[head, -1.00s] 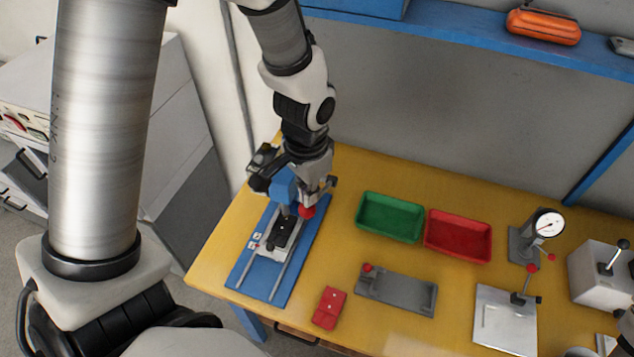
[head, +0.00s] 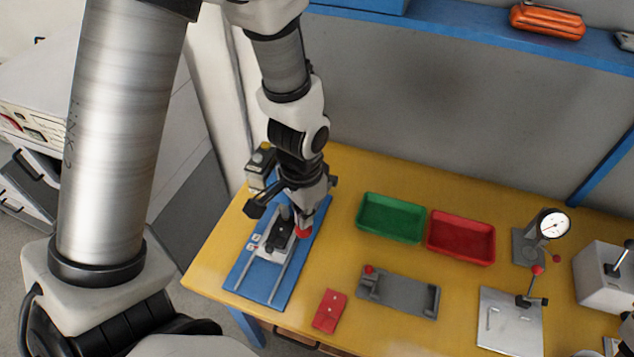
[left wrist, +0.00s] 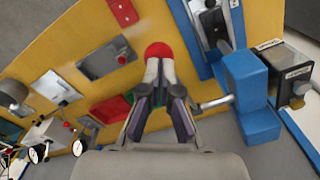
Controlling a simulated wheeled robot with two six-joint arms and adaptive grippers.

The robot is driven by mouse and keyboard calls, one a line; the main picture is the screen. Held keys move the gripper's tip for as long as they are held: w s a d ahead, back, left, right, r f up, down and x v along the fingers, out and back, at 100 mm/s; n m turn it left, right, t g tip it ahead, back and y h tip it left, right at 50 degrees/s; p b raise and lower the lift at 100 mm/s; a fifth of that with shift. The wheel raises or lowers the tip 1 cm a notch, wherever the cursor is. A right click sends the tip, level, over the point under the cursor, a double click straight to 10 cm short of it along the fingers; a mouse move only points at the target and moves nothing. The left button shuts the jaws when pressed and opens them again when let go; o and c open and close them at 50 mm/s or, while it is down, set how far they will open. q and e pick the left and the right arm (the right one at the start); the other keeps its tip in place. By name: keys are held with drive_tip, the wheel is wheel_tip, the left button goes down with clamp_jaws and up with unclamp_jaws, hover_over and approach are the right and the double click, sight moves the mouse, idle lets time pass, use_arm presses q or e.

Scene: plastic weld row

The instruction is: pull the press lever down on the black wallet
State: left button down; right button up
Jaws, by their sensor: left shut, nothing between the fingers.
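The blue press (head: 262,284) stands at the table's left end; its blue column (left wrist: 247,80) shows in the left wrist view. The black wallet (head: 277,236) lies on its light carriage, under the dark press head (head: 285,213). The wallet also shows in the left wrist view (left wrist: 212,22). The lever's red knob (head: 303,232) is low beside the wallet. My left gripper (head: 303,222) is shut and empty, fingertips at the knob. In the left wrist view the knob (left wrist: 158,50) sits just beyond the fingertips; I cannot tell whether they touch. My arm hides much of the press column.
A green tray (head: 391,217) and a red tray (head: 460,238) stand behind. A dial gauge stand (head: 550,226) and a metal plate (head: 511,318) are farther right.

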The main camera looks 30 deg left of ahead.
use_arm(q)
drive_tip(key=shift+s+f, duration=0.15)
drive_tip(key=shift+f, duration=0.4)
drive_tip(key=shift+s+d+f+b, duration=0.1)
drive_tip(key=shift+s+f+b, duration=0.1)
drive_tip(key=shift+f+b, duration=0.5)
drive_tip(key=shift+f, duration=0.35)
drive_tip(key=w+r+p, duration=0.1)
drive_tip(key=r+p, duration=0.4)
drive_tip(key=w+r+p, duration=0.1)
drive_tip(key=r+p, duration=0.2)
drive_tip(key=shift+w+a, duration=0.3)
drive_tip(key=shift+w+r, duration=0.25)
drive_tip(key=shift+r, duration=0.05)
wheel_tip(320, 180, up, 6)
drive_tip(key=w, duration=0.1)
drive_tip(key=shift+w+a, duration=0.3)
drive_tip(key=shift+w, duration=0.1)
